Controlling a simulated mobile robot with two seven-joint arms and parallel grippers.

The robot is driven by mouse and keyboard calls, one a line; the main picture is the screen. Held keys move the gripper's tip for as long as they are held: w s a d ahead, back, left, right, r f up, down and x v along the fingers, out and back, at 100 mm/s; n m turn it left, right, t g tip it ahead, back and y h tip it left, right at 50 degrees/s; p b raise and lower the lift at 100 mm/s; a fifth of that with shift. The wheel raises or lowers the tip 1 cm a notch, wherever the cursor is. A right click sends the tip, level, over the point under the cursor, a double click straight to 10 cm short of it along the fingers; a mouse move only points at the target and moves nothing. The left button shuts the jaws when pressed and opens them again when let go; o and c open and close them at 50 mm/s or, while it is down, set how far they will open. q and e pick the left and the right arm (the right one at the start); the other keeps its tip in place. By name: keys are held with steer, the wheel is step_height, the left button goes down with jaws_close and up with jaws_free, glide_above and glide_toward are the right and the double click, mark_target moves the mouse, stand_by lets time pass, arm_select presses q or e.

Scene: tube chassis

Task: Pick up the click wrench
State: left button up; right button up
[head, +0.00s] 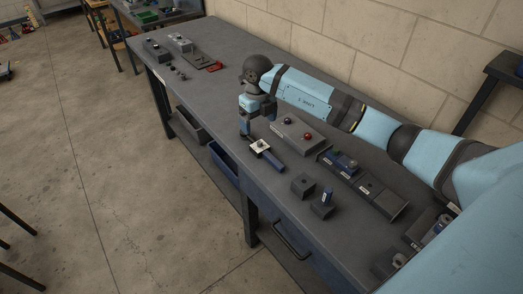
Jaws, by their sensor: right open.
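My right arm reaches in from the right over the grey workbench (215,35). My right gripper (245,132) points down close to the bench top, near its front edge. It is open. Just in front of it lies a blue-handled tool (273,160), with a pale square piece (260,146) at its far end. I cannot tell for certain which blue item is the click wrench. My left gripper is not in view.
A long dark tray (362,182) lies to the right. A small dark block (303,185) stands nearer. A red-ended part (215,67) lies at the far end.

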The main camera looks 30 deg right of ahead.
glide_above(262, 148)
steer(key=f, duration=0.3)
steer(key=a+f, duration=0.1)
steer(key=f, duration=0.1)
steer(key=shift+w+f, duration=0.3)
steer(key=shift+f, duration=0.05)
steer(key=shift+s+d+f+p, duration=0.1)
steer(key=shift+d+f+p, duration=0.05)
steer(key=shift+f, duration=0.75)
steer(key=shift+s+d+f+p, duration=0.1)
steer(key=shift+d+f+p, duration=0.1)
steer(key=shift+f, duration=0.75)
steer(key=shift+s+d+f+p, duration=0.1)
steer(key=shift+d+f+p, duration=0.05)
steer(key=shift+f, duration=0.75)
steer(key=c, duration=1.4)
steer(key=shift+o, duration=0.2)
steer(key=shift+r, duration=0.1)
